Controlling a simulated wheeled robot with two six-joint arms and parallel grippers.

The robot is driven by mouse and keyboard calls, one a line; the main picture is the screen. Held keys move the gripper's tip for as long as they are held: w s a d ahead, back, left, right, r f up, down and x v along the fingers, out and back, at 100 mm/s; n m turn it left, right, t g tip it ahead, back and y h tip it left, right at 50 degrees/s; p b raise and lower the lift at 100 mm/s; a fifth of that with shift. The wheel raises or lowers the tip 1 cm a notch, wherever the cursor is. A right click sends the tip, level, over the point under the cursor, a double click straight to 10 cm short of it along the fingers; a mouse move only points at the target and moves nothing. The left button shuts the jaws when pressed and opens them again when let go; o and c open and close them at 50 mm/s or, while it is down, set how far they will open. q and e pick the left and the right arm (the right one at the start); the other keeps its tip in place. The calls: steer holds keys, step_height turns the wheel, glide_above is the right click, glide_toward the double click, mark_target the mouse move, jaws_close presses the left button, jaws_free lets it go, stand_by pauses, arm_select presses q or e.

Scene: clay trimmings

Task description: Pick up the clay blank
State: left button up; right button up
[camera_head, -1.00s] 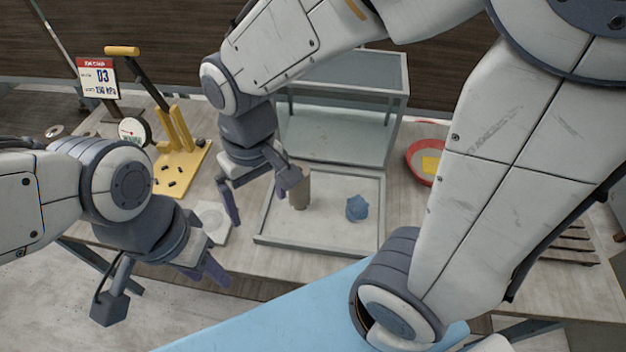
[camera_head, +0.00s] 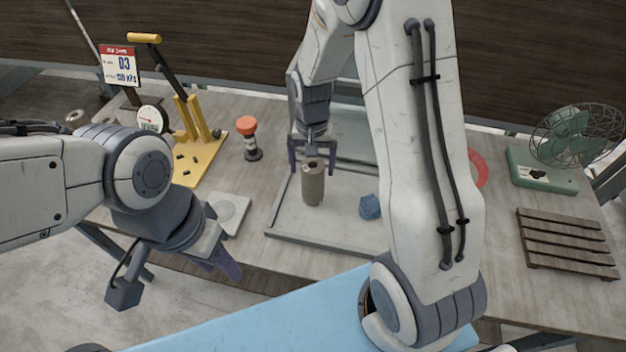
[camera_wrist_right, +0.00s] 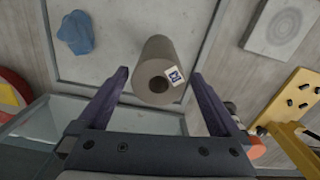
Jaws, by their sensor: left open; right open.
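The clay blank, a grey-brown upright cylinder with a hole in its top (camera_head: 313,188), stands on the tray (camera_head: 330,243). In the right wrist view the blank (camera_wrist_right: 157,62) shows a small white and blue label near its hole. My right gripper (camera_head: 312,164) is open at the blank's upper end. In the right wrist view its fingers (camera_wrist_right: 160,78) lie to either side of the blank, with gaps showing. My left gripper (camera_head: 178,280) is open and empty in front of the table's left front edge.
A blue lump (camera_head: 370,207) lies on the tray right of the blank. A yellow lever press (camera_head: 200,160), an orange-topped bottle (camera_head: 249,140) and a pale square plate (camera_head: 228,212) stand left. A glass case is behind. A green fan (camera_head: 570,140) and slatted rack (camera_head: 567,243) are right.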

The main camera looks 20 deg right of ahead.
step_height(320, 180, down, 4)
steer(key=shift+s+r, duration=0.15)
steer(key=shift+r, duration=0.05)
jaws_close()
steer(key=shift+r, duration=0.1)
steer(key=shift+r, duration=0.1)
